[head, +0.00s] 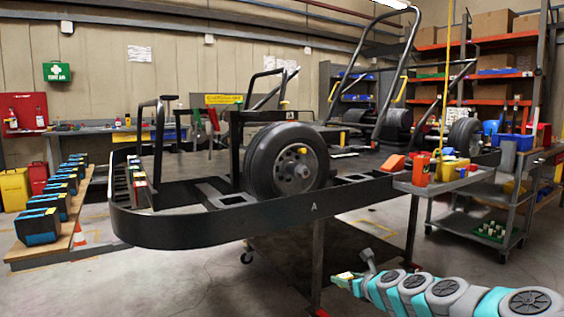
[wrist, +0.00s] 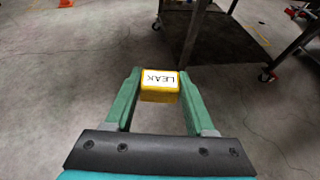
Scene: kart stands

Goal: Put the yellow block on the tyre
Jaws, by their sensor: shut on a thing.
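The yellow block (wrist: 159,95) has a white label reading LEAK on its top and sits between the fingertips of my gripper (wrist: 159,88) in the wrist view. My gripper is shut on it, above the concrete floor. In the head view my gripper (head: 345,279) is at the lower right, below and in front of the kart frame, and the block shows only as a small pale and yellow patch. The tyre (head: 262,160) is black with a grey hub and stands upright on the kart frame, above and to the left of my gripper.
The black kart frame (head: 312,208), marked A, runs between my gripper and the tyre. A post (head: 318,262) stands under it, close left of my gripper. A grey shelf (head: 440,184) with coloured containers and a trolley (head: 485,212) are at the right. The floor at front left is clear.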

